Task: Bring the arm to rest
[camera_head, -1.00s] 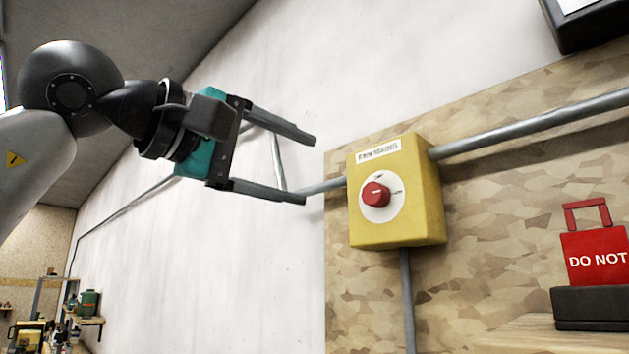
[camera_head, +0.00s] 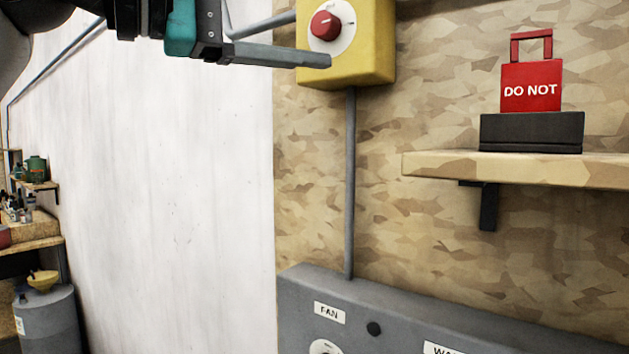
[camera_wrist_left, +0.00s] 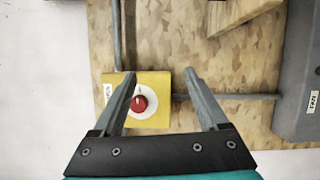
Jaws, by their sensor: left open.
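My left gripper (camera_wrist_left: 160,78) is open, with nothing between its fingers. In the head view it is at the top left, partly cut off by the frame; its lower finger (camera_head: 278,54) overlaps the lower left of the yellow switch box (camera_head: 367,45). The box has a red knob (camera_head: 324,25) on a white dial. In the wrist view the left finger crosses the yellow box (camera_wrist_left: 158,84), and the red knob (camera_wrist_left: 139,104) shows just right of that finger. I cannot tell how far the fingers are from the box. My right gripper is not in view.
A red "DO NOT" tag (camera_head: 531,86) stands in a dark base (camera_head: 531,132) on a wooden shelf (camera_head: 510,168). A grey panel labelled "FAN" (camera_head: 400,312) is below. A conduit (camera_head: 350,190) joins box and panel. A blue-grey drum (camera_head: 48,322) is at lower left.

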